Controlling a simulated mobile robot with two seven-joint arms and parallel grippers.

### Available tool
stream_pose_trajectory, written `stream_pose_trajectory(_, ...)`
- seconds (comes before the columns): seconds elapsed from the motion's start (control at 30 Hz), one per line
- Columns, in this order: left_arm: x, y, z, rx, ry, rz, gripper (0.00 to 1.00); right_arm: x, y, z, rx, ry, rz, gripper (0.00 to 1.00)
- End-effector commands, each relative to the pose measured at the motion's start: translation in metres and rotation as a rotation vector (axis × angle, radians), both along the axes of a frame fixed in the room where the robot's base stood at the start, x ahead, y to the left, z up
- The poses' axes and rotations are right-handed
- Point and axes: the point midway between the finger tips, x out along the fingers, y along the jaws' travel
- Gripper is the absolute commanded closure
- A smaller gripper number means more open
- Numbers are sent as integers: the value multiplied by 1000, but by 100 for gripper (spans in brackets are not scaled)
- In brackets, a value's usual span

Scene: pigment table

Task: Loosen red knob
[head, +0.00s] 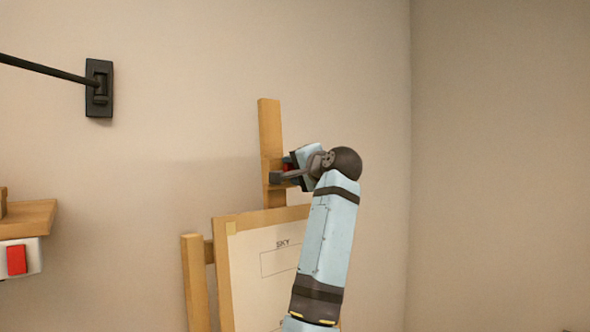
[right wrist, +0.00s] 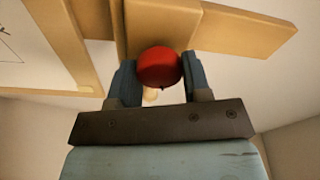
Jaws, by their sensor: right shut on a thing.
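The red knob (right wrist: 159,67) sits between the two fingers of my right gripper (right wrist: 156,80) in the right wrist view, in front of a wooden part of the easel. The fingers touch it from both sides. In the head view my right gripper (head: 283,172) is at the easel's upright post (head: 270,130), and only a sliver of red shows between its fingers. My left gripper is not in view.
The easel holds a framed board (head: 245,255) marked "SKY" below my right gripper. At the left are a wooden shelf (head: 30,215), a white box with a red switch (head: 16,260) and a black wall bracket (head: 99,88). The wall at the right is bare.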

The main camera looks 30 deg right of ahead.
Motion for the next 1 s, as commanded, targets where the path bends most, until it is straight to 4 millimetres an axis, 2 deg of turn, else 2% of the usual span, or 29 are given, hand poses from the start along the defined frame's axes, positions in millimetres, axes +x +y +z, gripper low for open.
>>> stream_pose_trajectory(0.4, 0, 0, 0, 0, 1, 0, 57, 0, 0, 1, 196, 13, -20, 79)
stream_pose_trajectory(0.97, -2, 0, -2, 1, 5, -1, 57, 0, 0, 1, 226, 14, -25, 79)
stream_pose_trajectory(1.0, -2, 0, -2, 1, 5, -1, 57, 0, 0, 1, 226, 14, -25, 51)
